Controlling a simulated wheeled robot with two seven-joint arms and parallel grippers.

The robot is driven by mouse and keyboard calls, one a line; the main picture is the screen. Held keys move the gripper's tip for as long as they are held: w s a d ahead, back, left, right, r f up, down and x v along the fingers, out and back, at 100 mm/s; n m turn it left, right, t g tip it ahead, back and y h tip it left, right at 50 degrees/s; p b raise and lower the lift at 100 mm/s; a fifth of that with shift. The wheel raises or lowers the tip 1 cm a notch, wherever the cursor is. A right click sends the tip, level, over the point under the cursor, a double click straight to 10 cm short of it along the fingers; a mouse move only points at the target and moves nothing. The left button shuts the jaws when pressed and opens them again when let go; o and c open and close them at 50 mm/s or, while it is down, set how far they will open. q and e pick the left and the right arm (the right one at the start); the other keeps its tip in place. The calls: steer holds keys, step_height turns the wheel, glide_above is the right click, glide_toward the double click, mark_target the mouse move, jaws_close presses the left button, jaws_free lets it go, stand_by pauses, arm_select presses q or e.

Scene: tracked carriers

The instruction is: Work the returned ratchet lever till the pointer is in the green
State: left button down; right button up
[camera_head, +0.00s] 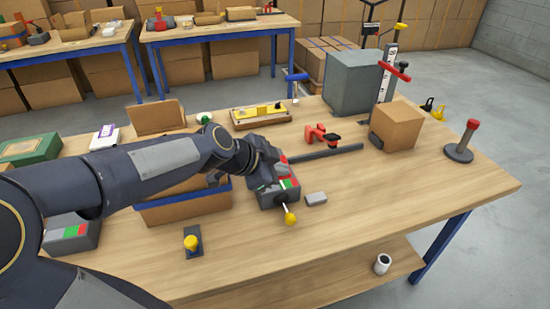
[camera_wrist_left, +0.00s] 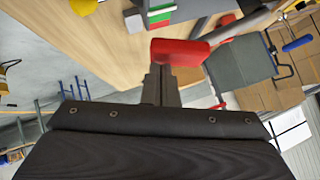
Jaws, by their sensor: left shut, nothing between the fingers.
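A dark grey box (camera_head: 266,199) with a green and red face stands mid-table. A thin rod with a yellow ball (camera_head: 290,218) sticks out at its near side. My left gripper (camera_head: 262,168) is over the box's far side and hides part of it. In the left wrist view my gripper (camera_wrist_left: 161,80) is shut with nothing between its fingers. A red lever grip (camera_wrist_left: 180,52) lies across just beyond the fingertips; I cannot tell whether they touch. The green and red face (camera_wrist_left: 160,14) shows above. I cannot make out the pointer. My right gripper is not in view.
A second grey box with a green and red face (camera_head: 70,231) stands at left. A blue-rimmed cardboard box (camera_head: 185,206) is beside my arm. A small grey block (camera_head: 316,199) and a yellow knob (camera_head: 191,242) sit near. The table's front right is clear.

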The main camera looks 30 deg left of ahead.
arm_select(q)
steer(key=shift+s+d+f+m+t+y+b, duration=0.1)
steer(key=shift+s+f+m+t+y+b, duration=0.1)
steer(key=shift+f+b, duration=0.35)
steer(key=shift+s+d+f+m+t+y+b, duration=0.1)
steer(key=shift+f+t+b, duration=0.1)
steer(key=shift+f+b, duration=0.35)
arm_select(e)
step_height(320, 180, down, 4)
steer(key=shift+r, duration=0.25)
